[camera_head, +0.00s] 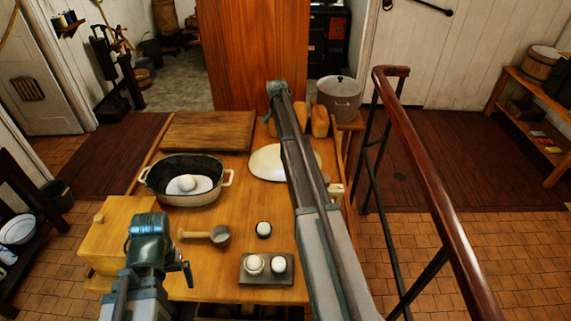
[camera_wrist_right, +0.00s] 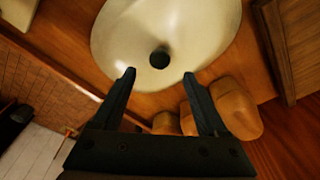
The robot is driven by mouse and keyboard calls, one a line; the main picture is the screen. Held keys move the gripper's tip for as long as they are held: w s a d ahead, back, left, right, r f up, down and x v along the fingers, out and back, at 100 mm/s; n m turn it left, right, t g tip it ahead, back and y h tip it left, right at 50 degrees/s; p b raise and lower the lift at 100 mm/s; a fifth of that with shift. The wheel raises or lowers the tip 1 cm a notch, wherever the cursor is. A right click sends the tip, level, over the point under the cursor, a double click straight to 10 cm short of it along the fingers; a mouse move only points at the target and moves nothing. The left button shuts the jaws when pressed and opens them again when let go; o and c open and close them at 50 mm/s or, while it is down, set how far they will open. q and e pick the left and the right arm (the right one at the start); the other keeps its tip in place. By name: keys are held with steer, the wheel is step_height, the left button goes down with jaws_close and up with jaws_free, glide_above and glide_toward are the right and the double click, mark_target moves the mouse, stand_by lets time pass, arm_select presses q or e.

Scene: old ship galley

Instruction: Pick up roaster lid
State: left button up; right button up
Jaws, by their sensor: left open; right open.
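The roaster lid is a cream oval that lies on the wooden table, partly hidden behind my right arm in the head view (camera_head: 266,163). In the right wrist view the lid (camera_wrist_right: 205,35) fills the top middle, with a dark round knob (camera_wrist_right: 159,58) on it. My right gripper (camera_wrist_right: 158,74) is open and empty, its fingertips over the lid's near edge on either side below the knob. The head view hides its fingers. The roaster pan (camera_head: 220,196), dark inside with cream handles, holds a white dish and a round white item. My left gripper (camera_head: 187,272) is open at the table's front left.
Bread loaves (camera_head: 319,121) lie just beyond the lid, beside a lidded pot (camera_head: 340,98). A wooden board (camera_head: 208,131) is behind the pan. A scoop (camera_head: 220,236), a small cup (camera_head: 264,229) and a tray (camera_head: 265,283) are in front. A handrail (camera_head: 425,170) runs at right.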

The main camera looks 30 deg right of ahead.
step_height(320, 180, down, 5)
steer(key=b, duration=0.5)
steer(key=shift+d+f, duration=0.15)
jaws_close()
stand_by(1.2)
